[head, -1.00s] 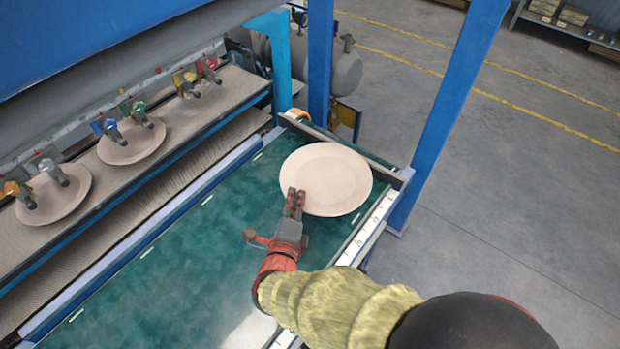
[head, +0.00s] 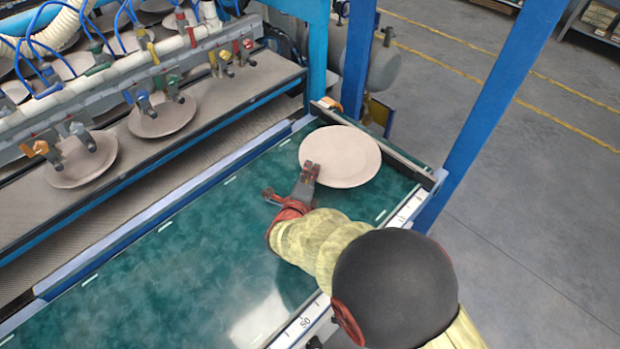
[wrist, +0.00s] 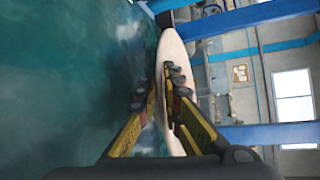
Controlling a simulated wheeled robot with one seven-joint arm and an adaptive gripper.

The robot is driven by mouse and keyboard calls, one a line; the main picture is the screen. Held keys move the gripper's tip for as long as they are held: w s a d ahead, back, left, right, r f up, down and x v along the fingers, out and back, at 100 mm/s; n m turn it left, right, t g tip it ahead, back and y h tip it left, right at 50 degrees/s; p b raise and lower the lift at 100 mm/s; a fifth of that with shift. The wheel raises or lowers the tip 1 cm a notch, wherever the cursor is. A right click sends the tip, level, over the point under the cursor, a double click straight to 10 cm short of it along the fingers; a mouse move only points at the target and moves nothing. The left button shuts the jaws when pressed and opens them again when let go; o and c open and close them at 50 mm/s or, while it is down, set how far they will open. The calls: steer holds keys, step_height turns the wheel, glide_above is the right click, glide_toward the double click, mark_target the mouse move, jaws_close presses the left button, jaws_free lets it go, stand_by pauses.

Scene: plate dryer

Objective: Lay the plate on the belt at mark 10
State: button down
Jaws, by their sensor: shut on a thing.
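The plate (head: 345,157) is round, pale pinkish-beige and lies flat-looking over the far right end of the green belt (head: 190,262). My gripper (head: 308,172) is shut on the plate's near-left rim. In the wrist view the plate (wrist: 172,65) shows edge-on between the two fingers (wrist: 160,98). The belt surface (wrist: 75,80) fills the left of that view. I cannot tell whether the plate touches the belt. A white scale strip (head: 303,322) with numbers runs along the belt's near edge; one number reads like 50. Mark 10 is not clearly legible.
Blue posts (head: 490,110) stand at the belt's right end, beyond a dark end bar (head: 375,142). Left of the belt, a dryer shelf (head: 215,110) carries plates (head: 162,118) under coloured clamps. The belt's middle and near part are bare.

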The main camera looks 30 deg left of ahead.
steer(key=shift+w+a+f, duration=0.35)
steer(key=shift+w+f, duration=0.05)
steer(key=shift+f, duration=0.05)
steer(key=f+b, duration=0.1)
steer(key=f, duration=0.1)
steer(key=f+b, duration=0.1)
steer(key=shift+w+a+f, duration=0.2)
steer(key=shift+f, duration=0.15)
steer(key=shift+r, duration=0.15)
steer(key=c, duration=2.4)
jaws_free()
steer(key=shift+d+f, duration=0.15)
steer(key=shift+f, duration=0.15)
steer(key=shift+o, duration=0.8)
steer(key=shift+s, duration=0.1)
steer(key=shift+r, duration=0.1)
